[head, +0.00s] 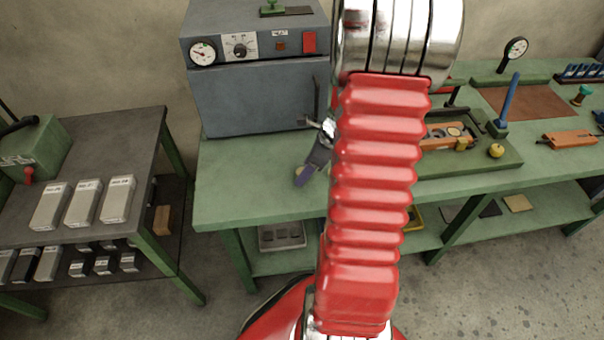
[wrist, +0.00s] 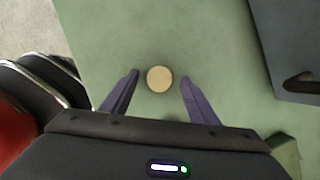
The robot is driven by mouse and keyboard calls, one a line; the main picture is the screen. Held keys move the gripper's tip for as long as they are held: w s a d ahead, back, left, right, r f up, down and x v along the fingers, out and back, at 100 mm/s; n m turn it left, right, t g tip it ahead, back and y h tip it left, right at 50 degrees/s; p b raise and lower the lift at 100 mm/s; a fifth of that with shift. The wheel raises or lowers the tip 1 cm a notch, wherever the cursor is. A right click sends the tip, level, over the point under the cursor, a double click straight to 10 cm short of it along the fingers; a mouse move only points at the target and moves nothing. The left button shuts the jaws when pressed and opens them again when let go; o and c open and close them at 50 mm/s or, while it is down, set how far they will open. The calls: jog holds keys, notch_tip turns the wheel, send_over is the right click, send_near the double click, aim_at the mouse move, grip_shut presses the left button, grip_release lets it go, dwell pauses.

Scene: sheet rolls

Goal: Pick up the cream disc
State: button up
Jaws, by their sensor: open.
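The cream disc (wrist: 160,79) lies flat on the green bench top in the wrist view. My gripper (wrist: 159,77) is open, with one purple finger on each side of the disc and a gap on both sides. No contact shows. In the head view my gripper (head: 303,177) points down over the front part of the bench, in front of the grey oven. A small pale patch beside the fingers there may be the disc, mostly hidden by the gripper.
The grey oven (head: 255,92) with its handle stands behind my gripper. The green bench (head: 240,190) is clear around the disc. An orange holder (head: 437,134) on a green tray is to the right. A side table (head: 120,150) with grey boxes stands left.

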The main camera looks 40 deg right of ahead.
jog(key=shift+c, duration=0.6)
jog(key=c, duration=1)
jog(key=shift+r, duration=0.1)
notch_tip(320, 180, up, 10)
dwell(0.6)
